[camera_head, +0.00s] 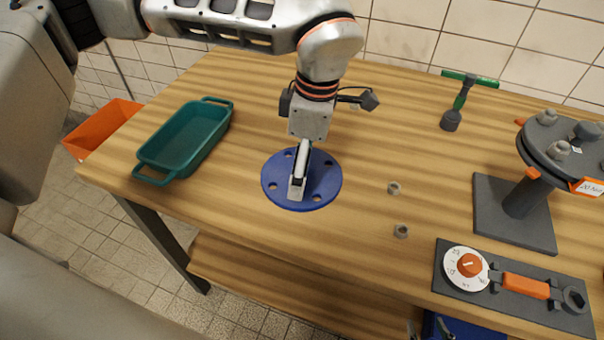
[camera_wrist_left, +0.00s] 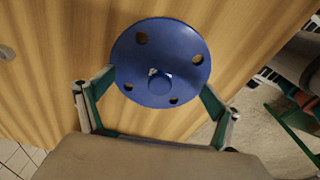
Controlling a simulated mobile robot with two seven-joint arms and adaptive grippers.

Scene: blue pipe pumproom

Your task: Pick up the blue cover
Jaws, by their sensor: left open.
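The blue cover (camera_head: 326,182) is a flat round disc with several holes, lying on the wooden table. In the left wrist view the cover (camera_wrist_left: 185,50) shows a small raised knob at its middle. My left gripper (camera_head: 299,182) points down over the cover, with its fingers seen nearly edge-on. In the left wrist view its two fingers stand wide apart, near the cover's lower left and lower right edges, with nothing held. I cannot tell how high above the cover they are. My right gripper (camera_head: 427,328) shows only its separated fingertips at the bottom edge.
A green tray (camera_head: 187,141) stands left of the cover. Two small nuts (camera_head: 394,188) (camera_head: 401,231) lie to its right. A dark plate with a dial (camera_head: 467,268), a round stand (camera_head: 527,196) and a green-handled tool (camera_head: 460,98) are farther right. An orange bin (camera_head: 101,127) is beyond the left edge.

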